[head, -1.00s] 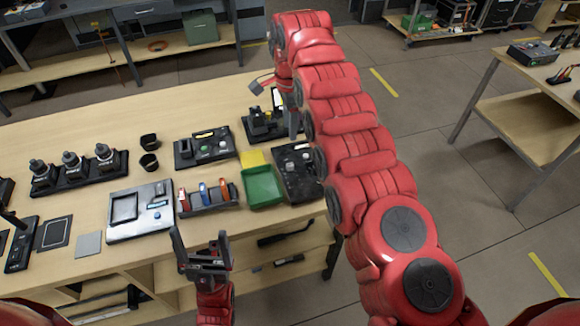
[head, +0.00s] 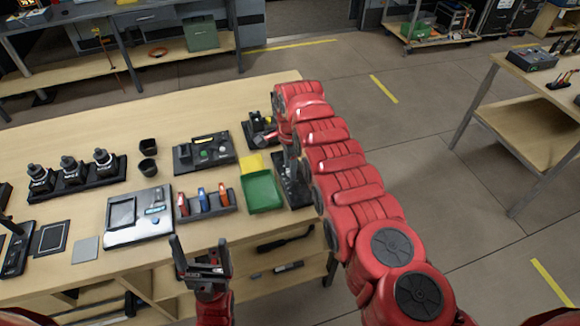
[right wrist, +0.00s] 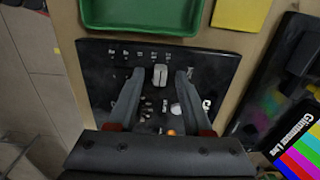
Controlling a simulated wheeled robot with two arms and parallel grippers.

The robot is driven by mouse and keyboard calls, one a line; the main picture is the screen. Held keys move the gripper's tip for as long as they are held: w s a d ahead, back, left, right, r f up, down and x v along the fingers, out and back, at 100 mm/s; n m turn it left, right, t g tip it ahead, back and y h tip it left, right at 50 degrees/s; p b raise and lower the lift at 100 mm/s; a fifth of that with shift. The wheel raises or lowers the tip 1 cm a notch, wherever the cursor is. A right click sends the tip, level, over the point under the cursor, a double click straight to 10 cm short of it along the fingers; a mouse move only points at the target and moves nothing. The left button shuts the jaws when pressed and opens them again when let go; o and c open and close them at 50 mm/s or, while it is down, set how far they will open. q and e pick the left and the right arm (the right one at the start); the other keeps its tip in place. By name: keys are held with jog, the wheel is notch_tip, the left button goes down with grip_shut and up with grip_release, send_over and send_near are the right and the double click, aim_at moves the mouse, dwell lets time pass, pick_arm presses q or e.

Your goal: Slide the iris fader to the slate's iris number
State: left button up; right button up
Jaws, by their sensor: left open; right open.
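The black iris panel (right wrist: 222,68) lies flat on the bench, with a row of small pale marks along its edge, too small to read. Its pale grey fader knob (right wrist: 160,75) stands between the fingertips of my open right gripper (right wrist: 160,80), with a gap on both sides. My left gripper (head: 200,250) is open and empty before the bench's front edge.
A green tray (head: 261,192) and a yellow pad (head: 251,162) lie beside the panel. The bench's back area is clear.

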jog(key=shift+c, duration=0.3)
grip_shut()
dwell(1.1)
